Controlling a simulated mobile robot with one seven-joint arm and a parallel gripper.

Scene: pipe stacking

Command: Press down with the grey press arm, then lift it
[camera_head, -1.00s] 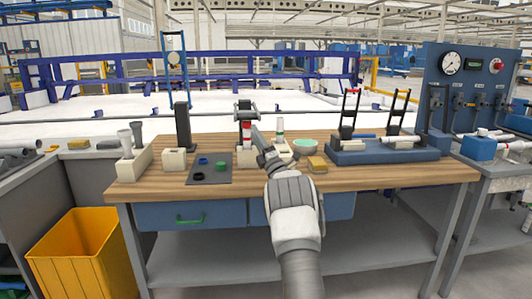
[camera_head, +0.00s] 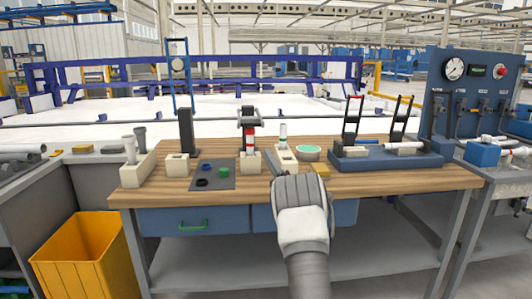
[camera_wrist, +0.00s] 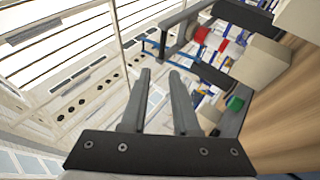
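The press (camera_head: 249,142) stands near the middle of the workbench, on a pale block. Its grey press arm (camera_head: 249,114) shows at its top, with red and white parts below it. I cannot tell exactly how far the arm is raised. In the wrist view the press's grey bars (camera_wrist: 178,28) and red part (camera_wrist: 201,36) are beyond my fingers, up and to the right. My gripper (camera_wrist: 160,78) is open and empty, its two dark fingers apart and not touching the press. In the head view my wrist hides most of the gripper, in front of and right of the press.
A white-and-green pipe stands in a pale holder (camera_head: 285,155) right of the press, near a green bowl (camera_head: 308,153). A dark mat (camera_head: 213,182) with small rings lies left. A blue fixture (camera_head: 385,159) stands right. A yellow sponge (camera_head: 320,171) lies at the front.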

